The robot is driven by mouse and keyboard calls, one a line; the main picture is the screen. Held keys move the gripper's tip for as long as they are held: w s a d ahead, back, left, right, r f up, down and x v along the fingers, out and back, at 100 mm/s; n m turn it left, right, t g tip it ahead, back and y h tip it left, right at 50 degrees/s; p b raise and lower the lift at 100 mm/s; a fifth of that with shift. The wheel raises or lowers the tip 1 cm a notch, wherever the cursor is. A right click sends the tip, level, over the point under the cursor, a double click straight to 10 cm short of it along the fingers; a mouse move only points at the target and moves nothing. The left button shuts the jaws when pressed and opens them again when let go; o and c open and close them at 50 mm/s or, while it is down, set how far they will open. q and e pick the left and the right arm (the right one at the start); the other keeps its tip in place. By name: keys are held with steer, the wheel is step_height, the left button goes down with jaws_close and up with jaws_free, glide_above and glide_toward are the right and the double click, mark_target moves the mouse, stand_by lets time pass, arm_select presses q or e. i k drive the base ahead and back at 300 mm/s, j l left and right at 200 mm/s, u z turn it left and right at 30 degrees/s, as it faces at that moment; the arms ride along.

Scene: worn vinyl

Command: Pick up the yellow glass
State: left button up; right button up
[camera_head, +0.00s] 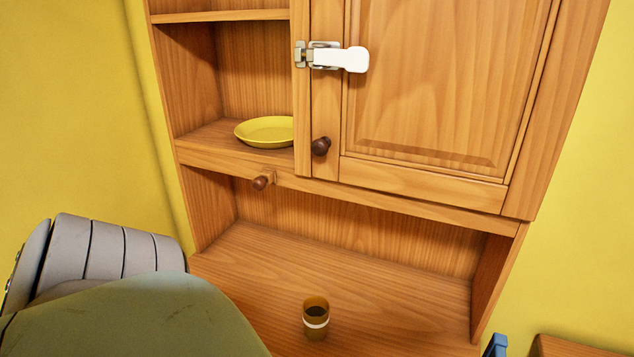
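The yellow glass (316,323) stands upright on the wooden counter of the cabinet, near the bottom middle of the head view. It is amber-yellow with a pale band around its lower part and a dark inside. My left arm comes in at the lower left, with a grey ribbed part and an olive-green cover. Its gripper is not visible. My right gripper is not visible either. Nothing touches the glass in this view.
A yellow plate (266,131) lies on the shelf above the counter, at left. The cabinet door (430,80) is shut, with a white latch (340,59) and dark knobs (321,146). The counter (400,295) around the glass is clear. A blue object (496,345) shows at bottom right.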

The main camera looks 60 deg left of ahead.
mark_target(316, 308)
steer(key=u, duration=2.15)
steer(key=k+u, duration=0.15)
steer(key=u, duration=0.2)
steer(key=j+u, duration=0.1)
steer(key=u, duration=0.25)
